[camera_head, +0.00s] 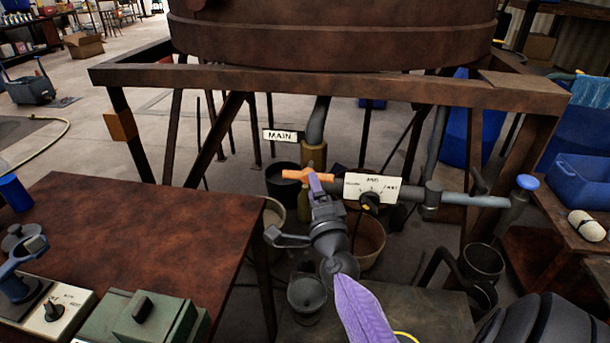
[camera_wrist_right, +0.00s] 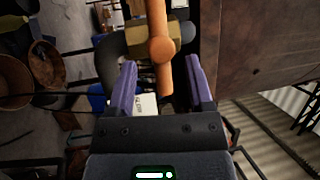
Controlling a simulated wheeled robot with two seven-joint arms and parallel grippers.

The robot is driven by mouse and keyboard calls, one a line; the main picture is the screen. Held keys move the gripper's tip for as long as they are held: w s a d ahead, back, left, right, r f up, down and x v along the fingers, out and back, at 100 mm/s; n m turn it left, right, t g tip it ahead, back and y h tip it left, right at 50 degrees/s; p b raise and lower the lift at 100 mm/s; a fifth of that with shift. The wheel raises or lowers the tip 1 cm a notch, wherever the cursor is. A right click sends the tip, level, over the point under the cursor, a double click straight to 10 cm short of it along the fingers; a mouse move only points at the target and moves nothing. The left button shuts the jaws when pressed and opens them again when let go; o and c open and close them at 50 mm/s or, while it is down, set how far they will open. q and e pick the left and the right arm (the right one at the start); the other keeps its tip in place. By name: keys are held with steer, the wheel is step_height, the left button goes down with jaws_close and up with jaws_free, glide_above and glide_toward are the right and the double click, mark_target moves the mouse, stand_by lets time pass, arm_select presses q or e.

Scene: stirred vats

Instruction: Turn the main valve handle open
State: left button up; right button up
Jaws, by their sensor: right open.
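The main valve handle (camera_head: 296,175) is an orange lever on a brass-coloured valve body (camera_head: 313,155) at the foot of a grey pipe, beside a white "MAIN" sign (camera_head: 280,135). In the head view the lever lies roughly crosswise. My right gripper (camera_head: 320,184) is at the lever's right part and hides some of it. In the right wrist view the handle (camera_wrist_right: 161,52), with its round hub, runs up and down between the two purple fingers of my right gripper (camera_wrist_right: 161,68). The fingers are open, with gaps on both sides. My left gripper is not in view.
A rusty frame beam (camera_head: 330,87) crosses above. A brown table (camera_head: 150,230) stands at left, with buckets below the valve.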

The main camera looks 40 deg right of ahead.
mark_target(310, 170)
steer(key=x, duration=0.4)
jaws_close()
